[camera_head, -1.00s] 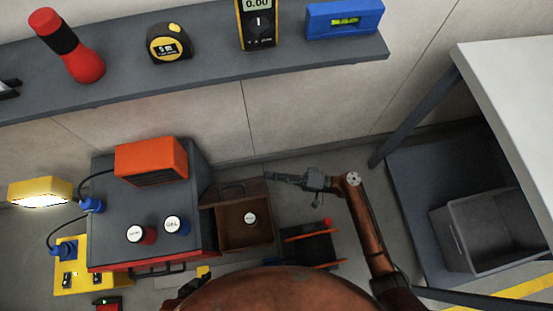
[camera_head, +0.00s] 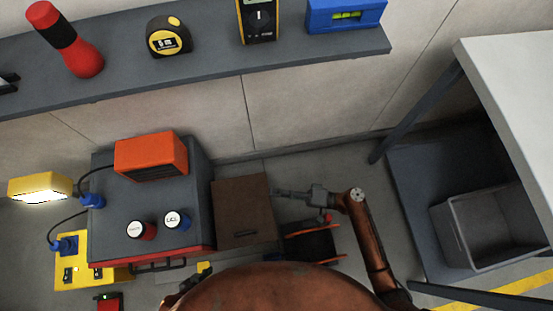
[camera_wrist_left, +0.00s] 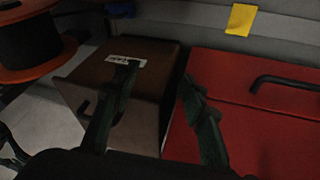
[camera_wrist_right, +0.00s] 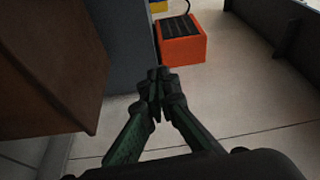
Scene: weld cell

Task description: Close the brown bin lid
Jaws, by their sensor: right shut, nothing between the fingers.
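The brown bin (camera_head: 243,212) stands beside the grey and red cabinet in the head view. Its lid (camera_head: 240,195) lies over the top and hides the inside; I cannot tell if it is fully seated. The bin also shows in the left wrist view (camera_wrist_left: 140,83), with a white label and a handle. My right gripper (camera_head: 279,192) is shut and empty, just right of the bin's far right side; it shows shut in the right wrist view (camera_wrist_right: 160,82), beside a brown panel. My left gripper (camera_wrist_left: 157,80) is open and empty, above the bin and red cabinet front.
The cabinet (camera_head: 155,205) adjoins the bin on the left and carries an orange box (camera_head: 151,155) and two round-topped cans. A black reel with orange rims (camera_head: 312,243) stands right of the bin. A grey crate (camera_head: 485,230) is farther right. Floor behind the bin is clear.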

